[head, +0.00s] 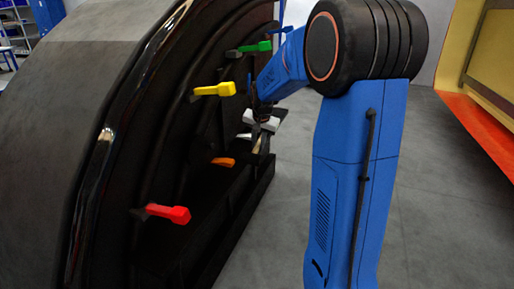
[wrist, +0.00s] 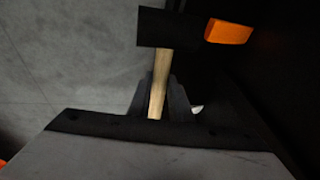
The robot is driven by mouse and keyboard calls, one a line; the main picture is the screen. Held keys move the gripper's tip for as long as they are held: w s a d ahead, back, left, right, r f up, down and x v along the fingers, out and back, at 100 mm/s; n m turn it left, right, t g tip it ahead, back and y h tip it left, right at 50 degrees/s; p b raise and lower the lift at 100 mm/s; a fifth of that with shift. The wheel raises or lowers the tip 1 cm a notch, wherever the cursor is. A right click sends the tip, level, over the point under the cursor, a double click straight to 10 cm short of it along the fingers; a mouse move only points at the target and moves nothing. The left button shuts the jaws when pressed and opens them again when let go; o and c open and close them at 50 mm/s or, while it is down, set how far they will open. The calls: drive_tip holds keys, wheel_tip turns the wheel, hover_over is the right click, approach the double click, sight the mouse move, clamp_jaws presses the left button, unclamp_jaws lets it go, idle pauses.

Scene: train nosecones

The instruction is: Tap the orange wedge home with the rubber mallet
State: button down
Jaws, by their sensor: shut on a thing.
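The rubber mallet has a black head (wrist: 170,28) and a pale wooden handle (wrist: 160,85). My gripper (wrist: 158,100) is shut on the handle, with the head out beyond the fingers. The orange wedge (wrist: 228,31) shows right beside the mallet head's right end in the wrist view; I cannot tell whether they touch. In the head view the orange wedge (head: 222,161) sticks out of the dark curved shell, left of my gripper (head: 260,136). The pale handle shows there below the gripper, while the mallet head is hard to make out against the dark shell.
Yellow (head: 214,90), red (head: 168,214) and green (head: 255,47) wedges stick out along the same dark nosecone shell (head: 85,130). A dark ledge (head: 235,225) runs below them. Grey floor (head: 440,190) lies open to the right, with an orange-edged structure (head: 485,130) beyond.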

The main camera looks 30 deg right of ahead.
drive_tip(key=r, duration=0.3)
drive_tip(key=s+r, duration=0.1)
drive_tip(key=shift+d+r, duration=0.35)
drive_tip(key=shift+d, duration=0.05)
